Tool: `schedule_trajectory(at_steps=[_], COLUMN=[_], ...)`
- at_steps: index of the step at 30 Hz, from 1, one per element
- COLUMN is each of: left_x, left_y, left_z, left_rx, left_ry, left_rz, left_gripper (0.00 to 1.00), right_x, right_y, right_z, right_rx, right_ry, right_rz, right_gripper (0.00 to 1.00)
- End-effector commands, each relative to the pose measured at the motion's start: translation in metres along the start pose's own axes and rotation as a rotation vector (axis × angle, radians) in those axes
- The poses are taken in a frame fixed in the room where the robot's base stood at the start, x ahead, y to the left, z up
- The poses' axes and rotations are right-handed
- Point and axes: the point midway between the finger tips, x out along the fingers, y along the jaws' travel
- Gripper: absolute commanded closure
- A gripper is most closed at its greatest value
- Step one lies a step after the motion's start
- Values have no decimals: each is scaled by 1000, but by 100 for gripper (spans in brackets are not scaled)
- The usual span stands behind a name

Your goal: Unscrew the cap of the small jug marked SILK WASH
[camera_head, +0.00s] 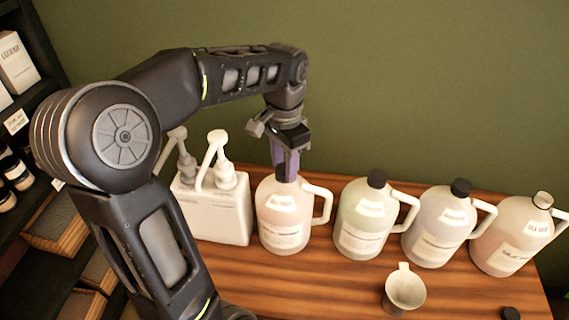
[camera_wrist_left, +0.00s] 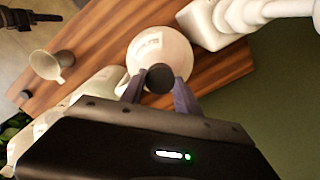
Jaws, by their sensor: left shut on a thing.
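My left gripper (camera_head: 286,168) points down over the leftmost jug (camera_head: 283,222), a pinkish jug with a white handle. Its purple-grey fingers are shut on that jug's black cap (camera_wrist_left: 159,77), which is on the jug's neck. The jug stands upright on the table, and its label is too small to read for sure. The rightmost jug (camera_head: 512,238) has a label that seems to start with SILK. Its neck shows pale, with no black cap on it. A loose black cap (camera_head: 510,313) lies at the table's front right. My right gripper is not in view.
A green-tinted jug (camera_head: 365,220) and a lilac-tinted jug (camera_head: 438,228), both with black caps, stand between. A white container with pumps (camera_head: 215,208) is close left of the held jug. A small metal cup (camera_head: 404,290) stands in front. A shelf (camera_head: 40,45) is at far left.

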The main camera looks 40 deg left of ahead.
Motion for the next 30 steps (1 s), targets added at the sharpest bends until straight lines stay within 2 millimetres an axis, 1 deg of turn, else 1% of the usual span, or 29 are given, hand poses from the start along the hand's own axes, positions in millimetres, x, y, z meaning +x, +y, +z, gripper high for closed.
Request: schedule_trajectory(at_steps=[5, 8, 24, 27, 30], left_x=[0, 0, 0, 0, -1], left_y=[0, 0, 0, 0, 0], left_z=[0, 0, 0, 0, 0], left_rx=[-48, -162, -1125, -1247, -1299], left_ry=[0, 0, 0, -1, -1], left_rz=[0, 0, 0, 0, 0], left_gripper=[100, 100, 100, 100, 100], right_x=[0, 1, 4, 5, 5], right_y=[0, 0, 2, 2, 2], right_z=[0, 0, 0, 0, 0], right_rx=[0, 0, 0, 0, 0], right_ry=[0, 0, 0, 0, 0], right_rz=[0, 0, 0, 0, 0], right_gripper=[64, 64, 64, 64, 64])
